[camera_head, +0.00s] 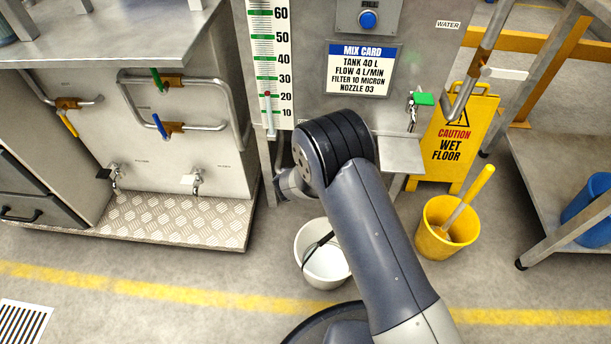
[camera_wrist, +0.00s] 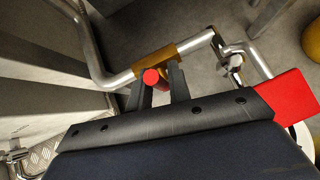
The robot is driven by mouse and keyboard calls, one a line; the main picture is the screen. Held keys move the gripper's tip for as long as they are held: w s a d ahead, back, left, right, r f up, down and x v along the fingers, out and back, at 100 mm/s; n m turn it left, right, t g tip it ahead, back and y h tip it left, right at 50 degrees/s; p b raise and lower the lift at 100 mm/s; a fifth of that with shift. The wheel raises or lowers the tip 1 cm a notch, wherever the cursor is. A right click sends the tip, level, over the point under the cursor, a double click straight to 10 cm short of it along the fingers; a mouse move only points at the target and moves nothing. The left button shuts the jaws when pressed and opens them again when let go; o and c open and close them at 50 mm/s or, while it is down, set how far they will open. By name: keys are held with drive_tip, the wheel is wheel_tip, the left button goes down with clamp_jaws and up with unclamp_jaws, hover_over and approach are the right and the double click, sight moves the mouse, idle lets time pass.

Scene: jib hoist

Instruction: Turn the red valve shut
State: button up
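The red valve shows in the wrist view as a round red handle end (camera_wrist: 152,77), seen nearly end-on in front of a brass body (camera_wrist: 168,60) on a steel pipe. My gripper (camera_wrist: 158,84) has one dark finger on each side of this red handle. The handle nearly fills the gap, but I cannot tell whether the fingers press on it or stand just clear. In the head view my arm hides my gripper and the red valve.
In the wrist view a flat red lever (camera_wrist: 287,97) is close on the right, near a chrome fitting (camera_wrist: 235,62). In the head view, a white bucket (camera_head: 324,255), a yellow bucket (camera_head: 436,245) and a wet-floor sign (camera_head: 452,160) stand beside my arm. Free floor lies at front left.

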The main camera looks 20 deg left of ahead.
drive_tip(key=o, duration=0.3)
drive_tip(key=shift+o, duration=0.2)
drive_tip(key=shift+r, duration=0.1)
drive_tip(key=p+v, duration=0.3)
drive_tip(key=v, duration=0.7)
drive_tip(key=shift+s+r, duration=0.2)
drive_tip(key=shift+r, duration=0.1)
drive_tip(key=shift+f, duration=0.1)
